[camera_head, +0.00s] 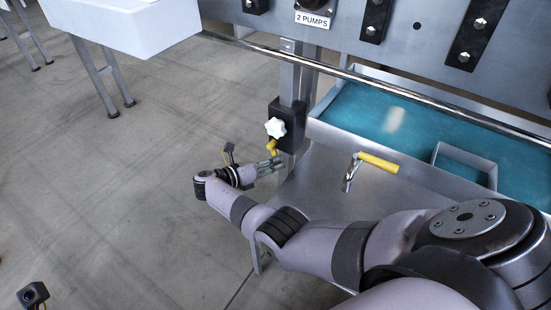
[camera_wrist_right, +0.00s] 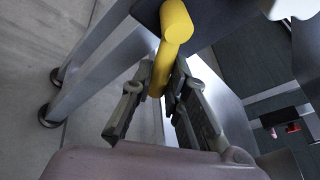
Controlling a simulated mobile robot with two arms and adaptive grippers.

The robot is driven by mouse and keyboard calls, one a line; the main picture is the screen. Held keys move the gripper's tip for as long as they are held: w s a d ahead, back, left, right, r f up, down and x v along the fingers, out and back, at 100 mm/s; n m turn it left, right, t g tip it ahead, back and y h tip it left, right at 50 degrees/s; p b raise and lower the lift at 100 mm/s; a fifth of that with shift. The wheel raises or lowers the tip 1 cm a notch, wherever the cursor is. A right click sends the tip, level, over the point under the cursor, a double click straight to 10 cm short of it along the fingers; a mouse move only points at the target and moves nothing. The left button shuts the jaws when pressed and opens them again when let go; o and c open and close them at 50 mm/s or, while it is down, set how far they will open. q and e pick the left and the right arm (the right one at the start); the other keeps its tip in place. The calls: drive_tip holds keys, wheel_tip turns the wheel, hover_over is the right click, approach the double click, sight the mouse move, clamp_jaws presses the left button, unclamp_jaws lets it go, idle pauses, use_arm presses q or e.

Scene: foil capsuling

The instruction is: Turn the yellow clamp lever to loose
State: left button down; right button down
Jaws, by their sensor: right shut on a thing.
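The yellow clamp lever (camera_head: 272,147) hangs below a black clamp block (camera_head: 287,124) with a white star knob (camera_head: 275,128), on a grey upright post. In the right wrist view the lever (camera_wrist_right: 174,30) is a thick yellow rod with a rounded upper end, pointing down between the fingers. My right gripper (camera_head: 274,163) reaches the lever from the lower left. In the right wrist view its fingers (camera_wrist_right: 164,84) are shut on the lever's lower part. The lever's tip is partly hidden by the fingers.
A second yellow handle (camera_head: 378,162) on a metal crank stands right of the clamp, near a teal-floored tray (camera_head: 400,125). A grey panel labelled "2 PUMPS" (camera_head: 313,20) is above. A white box on legs (camera_head: 120,22) stands upper left.

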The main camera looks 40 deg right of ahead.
drive_tip(key=shift+w+f+m, duration=0.1)
drive_tip(key=shift+m, duration=0.2)
idle(0.4)
drive_tip(key=c, duration=1.6)
unclamp_jaws()
drive_tip(key=shift+o, duration=0.2)
drive_tip(key=v, duration=1.2)
